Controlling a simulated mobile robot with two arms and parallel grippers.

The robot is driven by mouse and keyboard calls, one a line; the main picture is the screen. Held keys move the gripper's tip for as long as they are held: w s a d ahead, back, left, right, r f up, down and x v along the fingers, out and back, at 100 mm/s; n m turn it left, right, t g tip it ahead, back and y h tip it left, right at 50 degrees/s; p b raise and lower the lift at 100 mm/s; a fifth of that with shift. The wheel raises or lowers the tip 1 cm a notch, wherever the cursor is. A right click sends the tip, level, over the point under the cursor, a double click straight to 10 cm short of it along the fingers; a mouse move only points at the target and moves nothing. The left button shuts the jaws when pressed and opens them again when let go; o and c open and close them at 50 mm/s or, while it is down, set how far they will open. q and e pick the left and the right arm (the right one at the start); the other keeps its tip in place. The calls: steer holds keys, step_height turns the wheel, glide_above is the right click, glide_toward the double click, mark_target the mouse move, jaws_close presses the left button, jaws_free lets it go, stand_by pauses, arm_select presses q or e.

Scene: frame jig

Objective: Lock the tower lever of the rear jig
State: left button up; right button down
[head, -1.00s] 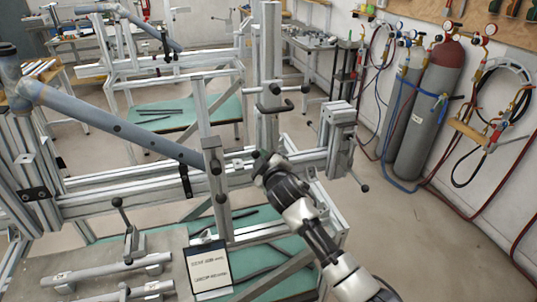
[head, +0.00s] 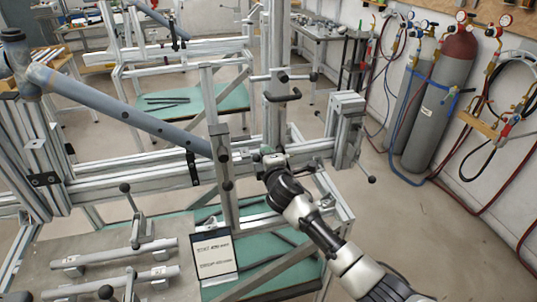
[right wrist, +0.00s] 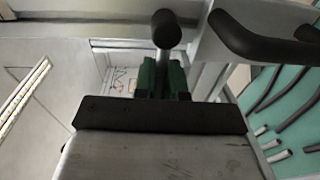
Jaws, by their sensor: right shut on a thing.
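The tower (head: 275,50) is an upright aluminium post standing on the jig's rail. It carries a crossbar with dark knobs and a curved black handle (head: 283,97). My right gripper (head: 267,155) is low at the front of the tower, just below this handle. In the right wrist view its green fingers (right wrist: 160,77) are shut on a short lever with a round black knob (right wrist: 167,30). The knob sticks out beyond the fingers. The curved black handle (right wrist: 260,38) is to the right, apart from the fingers. The gripper body hides part of the lever. My left gripper is not in view.
A blue-grey tube (head: 125,112) runs from the left to a nearer upright post (head: 220,170) beside my right gripper. A clamp block (head: 345,125) stands right of the tower. A second jig is behind. Gas cylinders (head: 437,100) stand by the right wall, with clear floor before them.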

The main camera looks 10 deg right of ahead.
steer(key=shift+a, duration=0.35)
steer(key=c, duration=1.3)
jaws_free()
steer(key=shift+o, duration=0.6)
steer(key=shift+a, duration=0.3)
steer(key=shift+s+d+f, duration=0.1)
steer(key=shift+s+d, duration=0.15)
steer(key=shift+d, duration=0.1)
steer(key=s+b, duration=0.1)
steer(key=s, duration=0.9)
steer(key=shift+s+a+r, duration=0.15)
steer(key=shift+r, duration=0.25)
